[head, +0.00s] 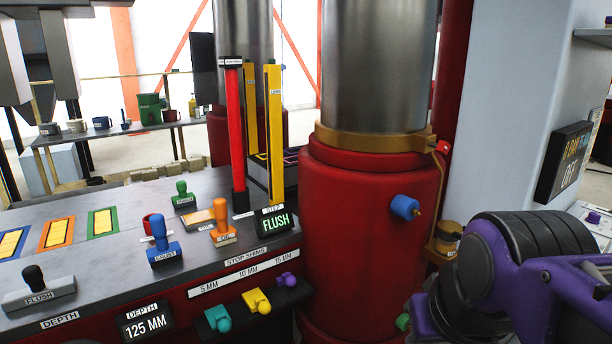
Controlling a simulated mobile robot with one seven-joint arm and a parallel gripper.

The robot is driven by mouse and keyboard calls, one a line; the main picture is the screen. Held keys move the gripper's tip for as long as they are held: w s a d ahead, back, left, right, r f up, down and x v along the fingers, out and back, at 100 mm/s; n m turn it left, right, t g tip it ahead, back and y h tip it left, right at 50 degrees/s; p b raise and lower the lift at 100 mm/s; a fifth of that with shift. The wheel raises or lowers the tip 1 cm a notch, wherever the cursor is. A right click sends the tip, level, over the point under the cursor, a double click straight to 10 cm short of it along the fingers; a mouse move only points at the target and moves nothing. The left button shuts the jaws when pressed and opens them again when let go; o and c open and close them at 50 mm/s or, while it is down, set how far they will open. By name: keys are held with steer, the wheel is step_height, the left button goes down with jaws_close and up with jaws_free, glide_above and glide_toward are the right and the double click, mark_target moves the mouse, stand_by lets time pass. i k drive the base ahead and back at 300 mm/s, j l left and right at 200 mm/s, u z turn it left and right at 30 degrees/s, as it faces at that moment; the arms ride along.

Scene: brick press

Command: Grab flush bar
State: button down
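The flush bar (48,293) is a grey block with a black knob on top and a white label reading FLUSH. It lies on the grey table top (110,268) at the front left in the head view. Nothing is touching it from above. My purple and black arm shows at the lower right, far from the bar and across the red column. No gripper fingers can be made out, so my gripper is not in view.
Blue (164,243), orange (222,223) and green (182,196) handled blocks stand right of the bar. Red (236,130) and yellow (273,135) upright bars stand behind. A thick red column (345,230) separates my arm from the table. Coloured shims (257,300) sit on a low front shelf.

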mark_target(38, 292)
steer(key=u, duration=1.85)
